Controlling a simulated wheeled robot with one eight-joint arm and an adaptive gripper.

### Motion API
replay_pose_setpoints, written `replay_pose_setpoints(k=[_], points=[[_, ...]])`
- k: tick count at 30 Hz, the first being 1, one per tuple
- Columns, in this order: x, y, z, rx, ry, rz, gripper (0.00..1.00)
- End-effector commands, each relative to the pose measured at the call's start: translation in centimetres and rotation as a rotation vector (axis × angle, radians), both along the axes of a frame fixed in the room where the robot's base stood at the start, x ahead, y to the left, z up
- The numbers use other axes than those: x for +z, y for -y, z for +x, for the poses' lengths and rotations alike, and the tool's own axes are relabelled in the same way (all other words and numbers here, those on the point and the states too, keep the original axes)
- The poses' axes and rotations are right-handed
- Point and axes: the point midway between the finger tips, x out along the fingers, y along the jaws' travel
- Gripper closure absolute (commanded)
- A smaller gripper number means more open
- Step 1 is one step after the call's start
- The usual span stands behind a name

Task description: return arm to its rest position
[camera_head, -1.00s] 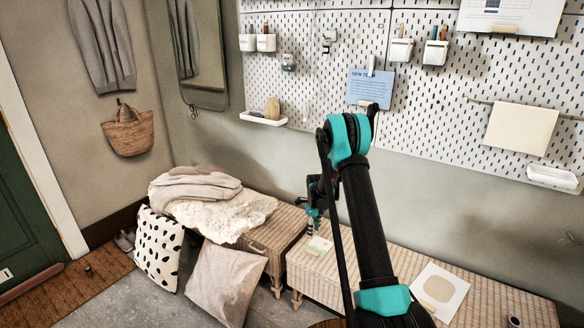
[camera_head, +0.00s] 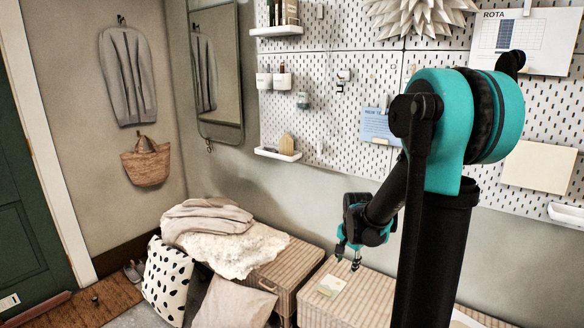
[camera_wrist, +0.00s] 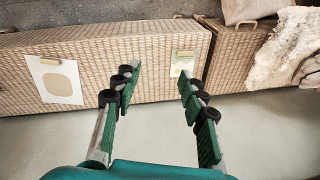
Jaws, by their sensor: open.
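My gripper (camera_head: 347,254) hangs in front of the wall above the wicker benches, in the head view. In the wrist view my gripper (camera_wrist: 158,80) shows two green-padded fingers spread apart with nothing between them. My arm is folded, with its black and teal upper part large at the right of the head view. It hides part of the bench and the pegboard.
A wicker bench (camera_head: 365,297) bears a small card (camera_head: 331,286); a second wicker bench (camera_head: 283,268) holds a fleece (camera_head: 236,252). Cushions (camera_head: 166,283) lean at its front. A pegboard (camera_head: 345,140) covers the back wall. A mirror (camera_head: 220,65) hangs left.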

Motion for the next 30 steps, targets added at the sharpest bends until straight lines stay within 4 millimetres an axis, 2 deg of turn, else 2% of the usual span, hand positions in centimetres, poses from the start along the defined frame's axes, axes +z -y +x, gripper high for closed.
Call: replay_pose_setpoints(k=[1,7,15,21,30], points=[[0.5,0.1,-1.9,0.063,0.011,-0.015,0.58],[1.2,0.5,-8.2,0.335,0.059,-0.089,0.58],[0.3,0.9,-15.8,0.668,0.114,-0.2,0.58],[-0.5,1.0,-18.4,0.799,0.134,-0.249,0.58],[-0.6,1.0,-18.7,0.824,0.137,-0.259,0.58]])
